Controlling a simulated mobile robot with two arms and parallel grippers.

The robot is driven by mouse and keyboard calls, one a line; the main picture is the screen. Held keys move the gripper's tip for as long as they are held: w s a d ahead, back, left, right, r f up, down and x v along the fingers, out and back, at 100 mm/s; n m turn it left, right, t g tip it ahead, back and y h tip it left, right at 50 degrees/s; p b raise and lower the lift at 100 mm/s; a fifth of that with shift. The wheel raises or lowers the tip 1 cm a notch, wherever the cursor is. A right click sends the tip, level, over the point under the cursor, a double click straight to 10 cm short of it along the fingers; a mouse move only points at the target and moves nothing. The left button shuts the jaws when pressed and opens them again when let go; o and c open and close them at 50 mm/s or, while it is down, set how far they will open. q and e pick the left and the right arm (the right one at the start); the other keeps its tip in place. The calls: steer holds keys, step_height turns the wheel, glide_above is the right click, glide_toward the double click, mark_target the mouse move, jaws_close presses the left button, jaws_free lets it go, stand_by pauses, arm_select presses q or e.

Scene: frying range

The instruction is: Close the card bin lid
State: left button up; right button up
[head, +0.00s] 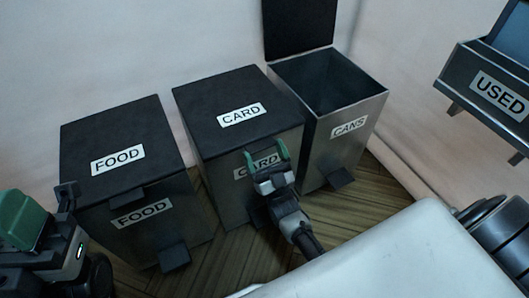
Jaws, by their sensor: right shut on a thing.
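The card bin (225,190) stands in the middle of a row of three. Its dark lid (215,95), labelled CARD, lies flat over the top, with no opening visible. My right gripper (265,156) is at the lid's front edge, in front of the CARD label on the bin's front. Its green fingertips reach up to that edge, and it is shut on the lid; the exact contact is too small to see. My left gripper (25,222) is at the lower left, close to the camera and away from the card bin; its jaws cannot be made out.
The food bin (180,215) stands on the left with its lid down. The cans bin (365,110) stands on the right with its lid (298,25) raised. Pedals stick out low in front. A USED container (465,75) is at the upper right. Walls close off the back.

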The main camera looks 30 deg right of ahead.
steer(key=shift+s+f, duration=0.1)
steer(key=shift+f, duration=0.65)
steer(key=o, duration=1.1)
steer(key=shift+f, duration=0.15)
steer(key=shift+r, duration=0.2)
steer(key=v, duration=1)
steer(key=shift+s+f+p, duration=0.25)
steer(key=shift+s+p, duration=0.05)
